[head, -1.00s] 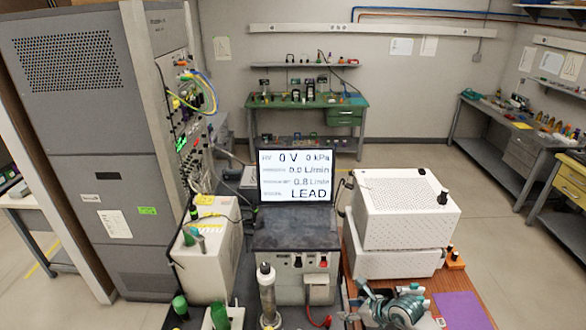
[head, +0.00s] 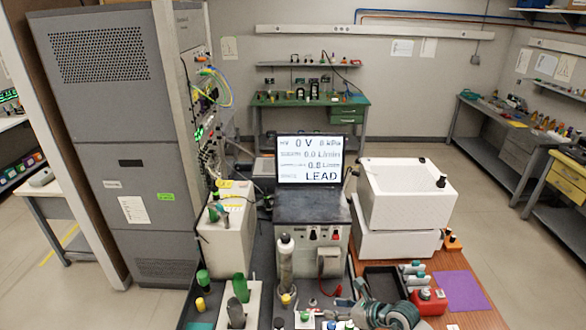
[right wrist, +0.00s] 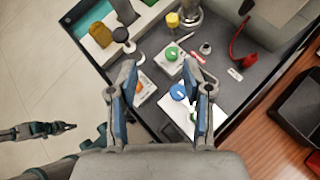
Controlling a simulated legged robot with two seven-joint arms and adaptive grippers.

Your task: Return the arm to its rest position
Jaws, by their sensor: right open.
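My right gripper (head: 352,310) shows at the bottom edge of the head view, partly cut off, near the front of the bench. In the right wrist view my right gripper (right wrist: 162,65) has its two fingers spread wide with nothing held between them. It hangs over the dark bench top (right wrist: 228,90). A green button (right wrist: 169,53) and a blue knob (right wrist: 177,92) show beyond and between the fingers. My left gripper (right wrist: 68,127) shows at the far left of the right wrist view, off the bench over the floor. Its jaws are too small to read.
A screen (head: 309,157) reading LEAD stands behind a metal cylinder (head: 285,262). A white box (head: 405,195) stands right of it. A black tray (head: 372,270), red button box (head: 428,302) and purple mat (head: 462,290) lie at front right. Green-topped bottles (head: 240,287) stand front left.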

